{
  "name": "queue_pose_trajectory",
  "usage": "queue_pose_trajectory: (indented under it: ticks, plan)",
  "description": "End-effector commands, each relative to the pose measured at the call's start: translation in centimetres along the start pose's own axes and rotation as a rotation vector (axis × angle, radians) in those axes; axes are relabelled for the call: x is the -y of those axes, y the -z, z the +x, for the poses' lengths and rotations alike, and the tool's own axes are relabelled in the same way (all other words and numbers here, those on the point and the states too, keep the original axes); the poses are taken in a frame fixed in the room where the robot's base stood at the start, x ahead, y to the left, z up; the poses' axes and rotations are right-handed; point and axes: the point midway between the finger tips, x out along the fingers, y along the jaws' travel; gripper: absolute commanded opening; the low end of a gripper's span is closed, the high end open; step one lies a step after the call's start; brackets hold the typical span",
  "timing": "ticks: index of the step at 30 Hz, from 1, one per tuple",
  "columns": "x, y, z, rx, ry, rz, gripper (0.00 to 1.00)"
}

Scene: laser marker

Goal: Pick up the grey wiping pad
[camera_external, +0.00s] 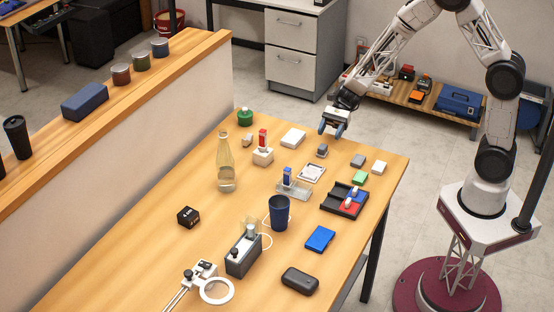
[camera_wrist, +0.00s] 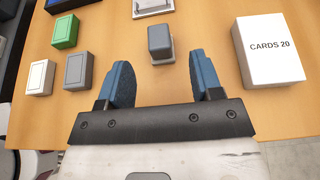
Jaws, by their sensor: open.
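My gripper (camera_external: 333,126) is open and empty above the far right of the table. In the wrist view its two blue fingers (camera_wrist: 159,68) are spread apart. A small grey block on a flat lighter base (camera_wrist: 160,42) lies just ahead, lined up with the gap between the fingers; it also shows in the external view (camera_external: 322,150), below the gripper. A second grey piece, flat with a pale outlined top (camera_wrist: 77,70), lies to the left and also shows in the external view (camera_external: 357,160). I cannot tell for certain which of the two is the wiping pad.
Beside the second grey piece lie a green piece (camera_wrist: 65,31) and a white piece (camera_wrist: 40,77). A white box marked "CARDS 20" (camera_wrist: 270,48) is at the right. A black tray (camera_external: 334,203), a blue cup (camera_external: 279,212) and a glass bottle (camera_external: 226,165) stand farther off.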

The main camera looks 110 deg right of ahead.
Motion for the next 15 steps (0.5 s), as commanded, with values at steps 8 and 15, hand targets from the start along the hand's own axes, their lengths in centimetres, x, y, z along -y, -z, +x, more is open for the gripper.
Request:
queue_pose_trajectory:
  ticks: [8, 15]
  plan:
    - [0.0, 0.0, 1.8, -0.001, -0.001, -0.001, 0.60]
    - [0.0, 0.0, 1.8, -0.001, -0.001, -0.001, 0.60]
